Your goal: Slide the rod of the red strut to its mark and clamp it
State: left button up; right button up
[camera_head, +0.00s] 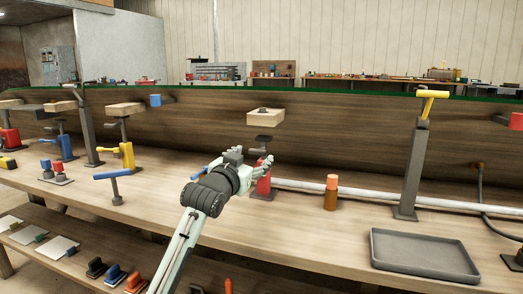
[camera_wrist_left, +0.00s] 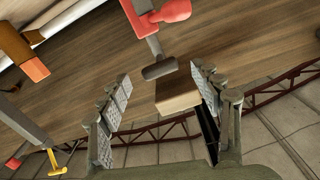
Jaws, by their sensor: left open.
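A red strut (camera_head: 264,182) stands on the bench near the middle, partly hidden behind my left gripper (camera_head: 252,160). Its grey rod with a flat head (camera_head: 263,139) rises below a wooden block (camera_head: 265,116). In the left wrist view the strut's red body (camera_wrist_left: 168,10) is at the top, and its grey rod head (camera_wrist_left: 158,69) points toward my open left gripper (camera_wrist_left: 162,92). The wooden block (camera_wrist_left: 178,96) shows between the fingers; contact cannot be told. No mark on the rod can be made out. My right gripper is not in view.
An orange-capped bottle (camera_head: 331,192), a grey post with a yellow handle (camera_head: 410,165) and a grey tray (camera_head: 422,254) stand to the right. Yellow (camera_head: 127,155) and blue (camera_head: 66,147) struts and another red one (camera_head: 10,138) stand left. Bench front is mostly clear.

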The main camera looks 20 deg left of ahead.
aim_at(256, 153)
pick_arm(q)
jog(key=w, duration=0.5)
jog(key=shift+w+d, duration=0.1)
jog(key=shift+w, duration=0.3)
jog(key=shift+c, duration=0.5)
grip_shut()
